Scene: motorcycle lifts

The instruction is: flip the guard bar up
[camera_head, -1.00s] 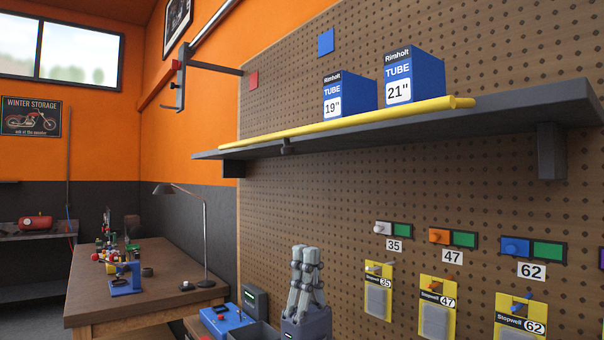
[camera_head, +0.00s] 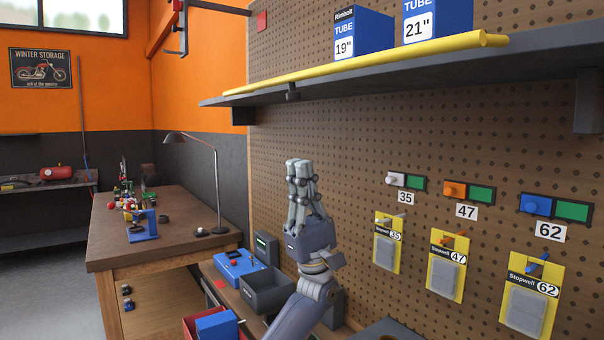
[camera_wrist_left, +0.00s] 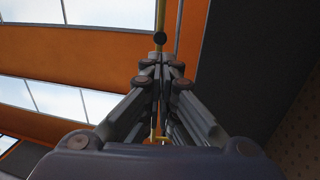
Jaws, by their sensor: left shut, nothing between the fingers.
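The guard bar (camera_head: 370,67) is a long yellow bar lying along the front edge of the dark wall shelf (camera_head: 420,82) in the head view. A small dark knob (camera_head: 292,94) hangs under the shelf edge; a dark round knob (camera_wrist_left: 160,38) also shows beyond the fingertips in the left wrist view, with a yellow strip (camera_wrist_left: 160,14) above it. My left gripper (camera_head: 299,164) points up, below the shelf and under the knob, apart from both. Its fingers are together and empty; it also shows in the left wrist view (camera_wrist_left: 160,60). My right gripper is out of view.
Blue tube boxes (camera_head: 363,33) stand on the shelf behind the bar. Yellow Stopwell packs (camera_head: 445,266) hang on the pegboard at right. A grey bin (camera_head: 270,290) and a blue device (camera_head: 238,264) sit below my gripper. A wooden workbench (camera_head: 150,240) stands at left.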

